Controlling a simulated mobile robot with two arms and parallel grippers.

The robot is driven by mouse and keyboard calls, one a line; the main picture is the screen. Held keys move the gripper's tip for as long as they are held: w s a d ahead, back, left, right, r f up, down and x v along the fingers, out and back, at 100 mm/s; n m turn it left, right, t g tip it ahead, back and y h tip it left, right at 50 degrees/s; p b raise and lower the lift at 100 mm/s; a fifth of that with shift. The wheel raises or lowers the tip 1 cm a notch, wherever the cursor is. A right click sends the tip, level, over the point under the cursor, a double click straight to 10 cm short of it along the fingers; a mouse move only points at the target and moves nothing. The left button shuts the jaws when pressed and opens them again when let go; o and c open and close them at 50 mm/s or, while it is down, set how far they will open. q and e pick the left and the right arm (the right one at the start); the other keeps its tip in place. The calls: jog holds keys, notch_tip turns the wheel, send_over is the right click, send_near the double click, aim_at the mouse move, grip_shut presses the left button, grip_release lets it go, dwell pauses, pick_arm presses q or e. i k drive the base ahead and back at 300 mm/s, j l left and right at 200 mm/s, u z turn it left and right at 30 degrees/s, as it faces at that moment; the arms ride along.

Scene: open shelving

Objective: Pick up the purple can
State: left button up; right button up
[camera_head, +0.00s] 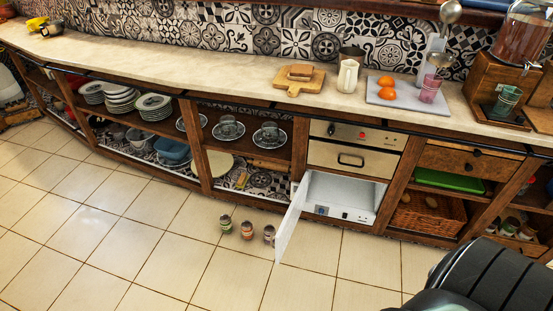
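Three small cans stand upright on the tiled floor in front of the shelving, left of an open white door. The left can (225,223) looks greenish and the middle can (247,230) reddish. The right can (269,234) is the closest to the door and looks dull purplish, but it is too small to be sure of its colour. Neither of my grippers is in view.
The open white door (292,226) of a low compartment (340,195) juts out over the floor just right of the cans. Shelves with dishes stand behind them. The tiled floor (130,245) to the left and front is clear. Dark parts of mine fill the bottom right.

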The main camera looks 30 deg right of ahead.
aim_at(268, 229)
jog(key=z, duration=0.4)
jog(key=i+z, duration=0.15)
jog(key=z, duration=0.3)
jog(key=j+z, duration=0.1)
jog(key=z, duration=0.3)
jog(key=i+j+z, duration=0.1)
jog(key=z, duration=0.3)
jog(key=i+j+z, duration=0.2)
jog(key=j+z, duration=0.15)
jog(key=j, duration=0.25)
jog(key=i+j+z, duration=0.1)
jog(key=j+z, duration=0.2)
jog(key=j, duration=0.3)
jog(key=i+j+z, duration=0.1)
jog(key=j+z, duration=0.25)
jog(key=j, duration=0.3)
jog(key=k+j, duration=0.6)
jog(key=j, duration=0.1)
